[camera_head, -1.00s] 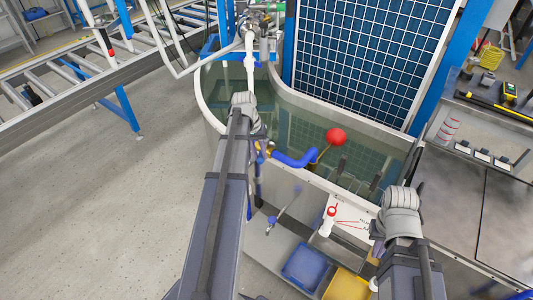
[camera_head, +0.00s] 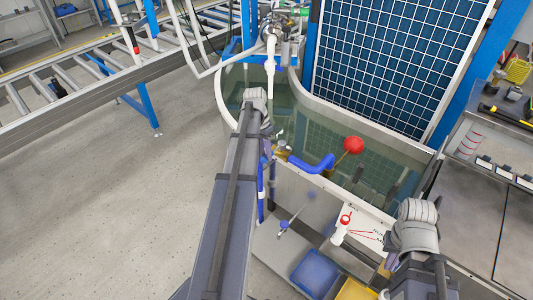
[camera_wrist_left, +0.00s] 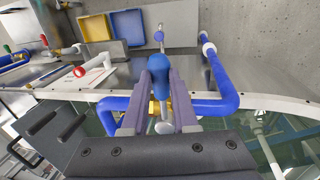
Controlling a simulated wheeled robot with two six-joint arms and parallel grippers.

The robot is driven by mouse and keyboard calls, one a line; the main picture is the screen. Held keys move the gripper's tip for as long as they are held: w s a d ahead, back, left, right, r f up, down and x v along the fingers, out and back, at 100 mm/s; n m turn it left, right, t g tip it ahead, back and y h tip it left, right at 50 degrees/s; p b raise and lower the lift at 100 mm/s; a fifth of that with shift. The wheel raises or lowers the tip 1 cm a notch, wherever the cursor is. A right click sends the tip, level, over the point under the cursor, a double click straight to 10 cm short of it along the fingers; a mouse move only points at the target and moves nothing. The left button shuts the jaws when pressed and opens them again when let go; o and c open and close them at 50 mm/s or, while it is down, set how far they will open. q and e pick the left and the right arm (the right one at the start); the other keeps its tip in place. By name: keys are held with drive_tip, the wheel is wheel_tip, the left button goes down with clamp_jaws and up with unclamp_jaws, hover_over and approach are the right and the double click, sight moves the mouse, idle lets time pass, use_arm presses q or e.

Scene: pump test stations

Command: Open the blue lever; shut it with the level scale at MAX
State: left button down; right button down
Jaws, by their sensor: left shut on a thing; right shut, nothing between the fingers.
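The blue lever (camera_wrist_left: 159,68) sits between the purple fingers of my left gripper (camera_wrist_left: 161,88) in the left wrist view, and the gripper is shut on it. A brass fitting and a blue pipe (camera_wrist_left: 210,103) are right beside it. In the head view my left gripper (camera_head: 267,128) is over the tank's front rim; its wrist and arm hide most of the lever there. My right gripper (camera_head: 392,262) is shut and empty, low at the right, partly hidden by its own wrist. I cannot make out a level scale or its MAX mark clearly.
A curved glass tank (camera_head: 226,92) holds water and a red float ball (camera_head: 353,145). A white card (camera_head: 372,232) with a red-handled valve (camera_head: 345,219) is at its front. Blue (camera_head: 314,273) and yellow bins lie below. A roller conveyor (camera_head: 80,88) stands left; the floor there is clear.

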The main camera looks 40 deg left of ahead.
idle(0.3)
use_arm(q)
drive_tip(key=c, duration=0.7)
unclamp_jaws()
drive_tip(key=r+p, duration=0.2)
drive_tip(key=a+r+p, duration=0.1)
drive_tip(key=r+p, duration=0.4)
drive_tip(key=shift+w+a+r+p, duration=0.1)
drive_tip(key=shift+a+r+p, duration=0.2)
drive_tip(key=shift+r+p, duration=0.05)
